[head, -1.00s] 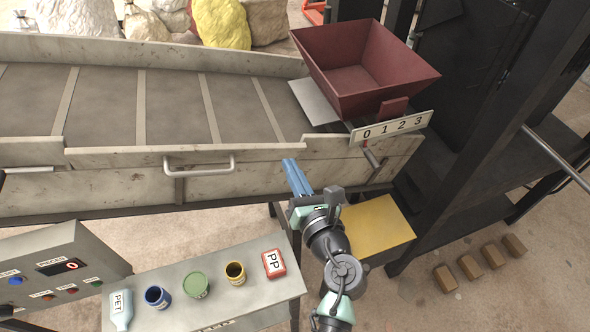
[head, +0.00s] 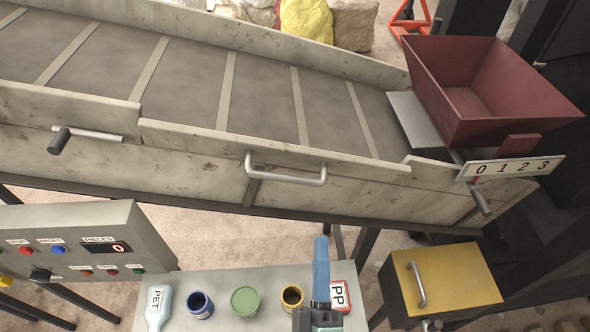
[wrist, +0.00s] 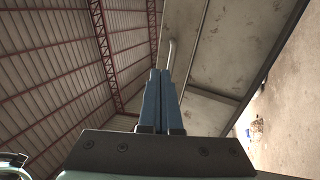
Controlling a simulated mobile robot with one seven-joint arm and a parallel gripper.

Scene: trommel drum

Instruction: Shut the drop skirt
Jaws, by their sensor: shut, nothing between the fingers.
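The drop skirt (head: 215,155) is a weathered pale side panel on the near side of the sloping belt. A grey U-shaped handle (head: 286,178) is fixed on its face. Its top edge sits out from the side wall in places; its exact tilt is hard to tell. My gripper (head: 321,240), with blue fingers, is shut and empty. In the head view it appears below and right of the handle, apart from the panel, over the bench. In the wrist view the closed fingers (wrist: 160,75) point up toward the handle (wrist: 171,52) and the pale panel (wrist: 222,45).
The bench (head: 265,280) holds jars, a bottle and a red PP block (head: 342,297). A control box (head: 85,250) stands at left, a yellow-lidded box (head: 450,280) at right. A dark red hopper (head: 480,95) and 0-3 scale plate (head: 512,166) are at the belt's right end.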

